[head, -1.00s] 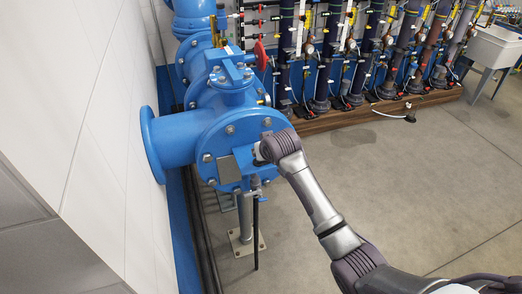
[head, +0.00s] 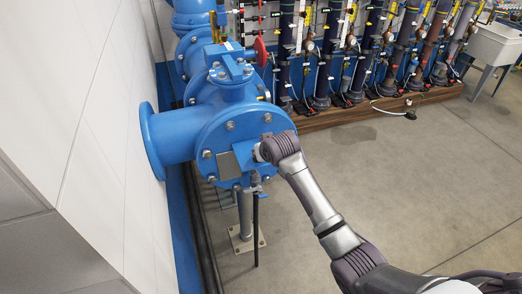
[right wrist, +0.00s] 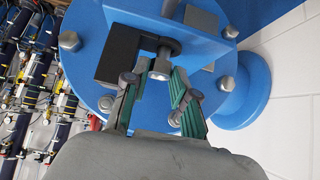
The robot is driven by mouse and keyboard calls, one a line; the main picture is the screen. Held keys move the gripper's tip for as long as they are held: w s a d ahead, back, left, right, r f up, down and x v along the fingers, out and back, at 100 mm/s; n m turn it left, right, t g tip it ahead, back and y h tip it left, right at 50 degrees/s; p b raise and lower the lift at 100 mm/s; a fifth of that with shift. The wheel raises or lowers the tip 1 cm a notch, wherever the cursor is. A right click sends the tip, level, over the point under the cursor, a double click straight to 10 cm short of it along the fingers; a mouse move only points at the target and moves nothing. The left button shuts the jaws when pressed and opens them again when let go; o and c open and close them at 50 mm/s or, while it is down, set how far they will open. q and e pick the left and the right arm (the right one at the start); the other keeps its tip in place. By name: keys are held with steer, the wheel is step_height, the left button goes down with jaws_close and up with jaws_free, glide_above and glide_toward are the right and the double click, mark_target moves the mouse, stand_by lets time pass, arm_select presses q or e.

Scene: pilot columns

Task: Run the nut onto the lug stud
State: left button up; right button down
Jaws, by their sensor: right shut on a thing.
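The blue pipe end flange (head: 220,138) faces me, ringed with hex bolts. In the head view my right arm reaches its front face, and the wrist mostly hides the gripper there. In the right wrist view my right gripper (right wrist: 163,77) has its green-padded fingers closed in around a small grey nut (right wrist: 160,70). The nut is in front of a dark block (right wrist: 118,55) on the blue face. The lug stud is not clearly distinguishable, and I cannot tell whether the nut is threaded on it. My left gripper is not in view.
A grey plate (head: 228,166) sits on the flange, left of my wrist. A black vertical rod (head: 256,230) and a grey support post (head: 245,215) stand below. A white wall (head: 95,120) is close on the left. Open floor (head: 400,190) lies to the right.

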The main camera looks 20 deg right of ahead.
steer(key=shift+f, duration=0.7)
steer(key=c, duration=0.8)
jaws_free()
steer(key=shift+c, duration=0.2)
steer(key=shift+s+r, duration=0.1)
steer(key=shift+r, duration=0.1)
steer(key=v, duration=1.1)
steer(key=shift+s+r, duration=0.2)
steer(key=shift+s, duration=0.1)
steer(key=shift+a, duration=0.15)
steer(key=shift+c, duration=0.2)
